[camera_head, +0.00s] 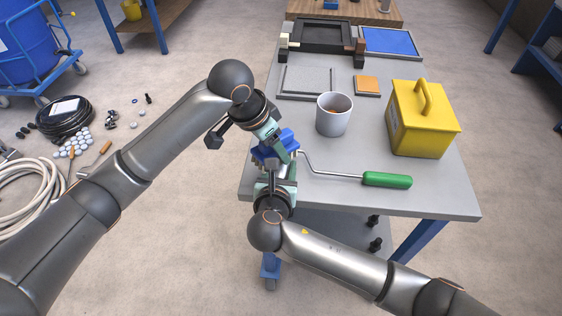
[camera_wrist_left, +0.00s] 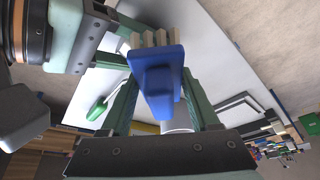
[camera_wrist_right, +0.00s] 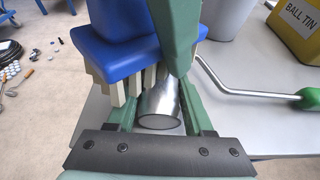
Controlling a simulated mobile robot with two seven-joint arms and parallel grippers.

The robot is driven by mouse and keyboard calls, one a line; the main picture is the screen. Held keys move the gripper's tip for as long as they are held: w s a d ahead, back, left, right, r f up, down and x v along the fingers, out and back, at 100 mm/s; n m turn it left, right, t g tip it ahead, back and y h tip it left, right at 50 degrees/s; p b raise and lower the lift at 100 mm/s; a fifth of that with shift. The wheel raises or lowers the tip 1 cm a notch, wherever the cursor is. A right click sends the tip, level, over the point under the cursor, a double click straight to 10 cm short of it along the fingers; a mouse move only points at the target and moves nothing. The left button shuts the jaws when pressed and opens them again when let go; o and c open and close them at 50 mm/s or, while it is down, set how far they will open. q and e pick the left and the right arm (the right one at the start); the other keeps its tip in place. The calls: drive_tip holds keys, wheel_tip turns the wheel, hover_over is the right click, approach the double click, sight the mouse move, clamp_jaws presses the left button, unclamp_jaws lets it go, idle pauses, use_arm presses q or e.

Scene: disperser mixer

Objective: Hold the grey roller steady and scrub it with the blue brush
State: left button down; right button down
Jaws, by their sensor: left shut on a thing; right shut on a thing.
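The blue brush (camera_head: 268,156) is in my left gripper (camera_head: 279,146), which is shut on its block. In the left wrist view the brush (camera_wrist_left: 158,85) shows its pale bristles pointing away from the palm. The grey roller (camera_wrist_right: 160,108) is a smooth metal cylinder between the fingers of my right gripper (camera_wrist_right: 163,95), shut on it. Its bent wire and green handle (camera_head: 387,180) stretch right over the table. In the right wrist view the bristles are right beside the roller's left side; I cannot tell whether they touch. A left-gripper finger hides part of the roller.
An orange block (camera_head: 367,86), a grey framed panel (camera_head: 305,82) and a blue tray (camera_head: 391,42) lie farther back. Both grippers are close together at the table's left edge.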

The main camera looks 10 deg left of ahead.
use_arm(q)
drive_tip(key=shift+w+r, duration=0.1)
drive_tip(key=shift+w, duration=1.05)
drive_tip(key=shift+r, duration=0.15)
drive_tip(key=shift+r, duration=0.6)
drive_tip(key=shift+w, duration=0.1)
drive_tip(key=shift+f, duration=1.2)
